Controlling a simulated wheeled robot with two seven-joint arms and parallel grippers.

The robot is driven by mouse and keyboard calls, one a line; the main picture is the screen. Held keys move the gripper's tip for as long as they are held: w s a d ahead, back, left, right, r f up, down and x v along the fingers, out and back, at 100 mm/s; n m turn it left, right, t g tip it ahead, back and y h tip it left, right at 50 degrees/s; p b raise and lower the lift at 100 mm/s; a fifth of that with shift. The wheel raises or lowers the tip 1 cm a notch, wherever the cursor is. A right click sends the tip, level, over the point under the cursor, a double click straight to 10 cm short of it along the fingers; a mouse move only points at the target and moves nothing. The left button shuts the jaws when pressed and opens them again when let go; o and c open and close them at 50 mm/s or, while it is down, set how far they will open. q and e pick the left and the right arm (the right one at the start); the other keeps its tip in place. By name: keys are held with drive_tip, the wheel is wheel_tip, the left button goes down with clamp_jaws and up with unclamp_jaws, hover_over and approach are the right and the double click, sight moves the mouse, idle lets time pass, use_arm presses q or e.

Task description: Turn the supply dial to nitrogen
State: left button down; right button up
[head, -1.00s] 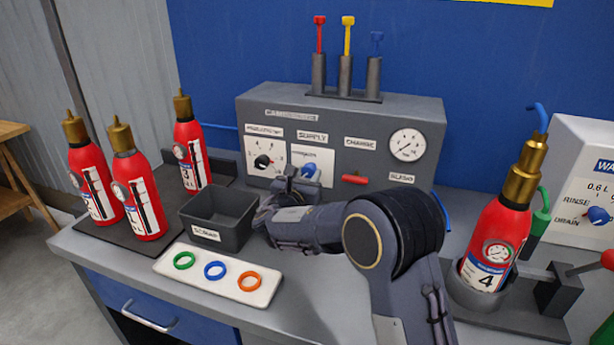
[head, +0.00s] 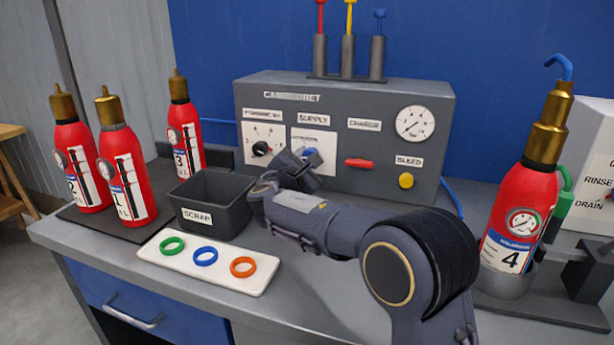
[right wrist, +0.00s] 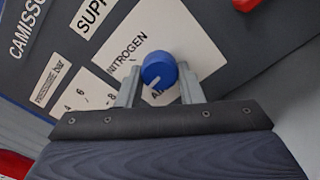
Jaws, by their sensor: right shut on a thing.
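The blue supply dial (head: 312,157) sits on a white plate under the SUPPLY label on the grey cabinet (head: 270,92). My right gripper (head: 303,162) reaches it from the front and partly covers it. In the right wrist view, the dial (right wrist: 157,68) is between the two fingers of my right gripper (right wrist: 160,90), which is shut on it. A short white mark shows on the knob's lower face. The word NITROGEN (right wrist: 128,52) is printed up and left of the knob; a partly hidden label starting with A is below it. My left gripper is not in view.
A black pressure knob (head: 260,149) is left of the dial; a red charge lever (head: 358,163) and yellow bleed button (head: 406,181) are right. A scrap bin (head: 210,205), ring tray (head: 160,262) and red extinguishers (head: 120,170) stand left. Extinguisher 4 (head: 522,215) stands right.

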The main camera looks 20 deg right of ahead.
drive_tip(key=m+b, duration=0.6)
drive_tip(key=b, duration=0.1)
drive_tip(key=shift+f, duration=0.15)
drive_tip(key=shift+a+r+m+b, duration=0.1)
drive_tip(key=shift+r+m+b, duration=0.05)
drive_tip(key=shift+m+b, duration=0.75)
drive_tip(key=shift+r+m+b, duration=0.1)
drive_tip(key=shift+m+b, duration=0.55)
drive_tip(key=shift+m, duration=0.45)
drive_tip(key=o, duration=1)
drive_tip(key=shift+c, duration=0.2)
drive_tip(key=shift+r, duration=0.1)
drive_tip(key=v, duration=0.7)
drive_tip(key=shift+s+a, duration=0.2)
drive_tip(key=shift+s, duration=0.1)
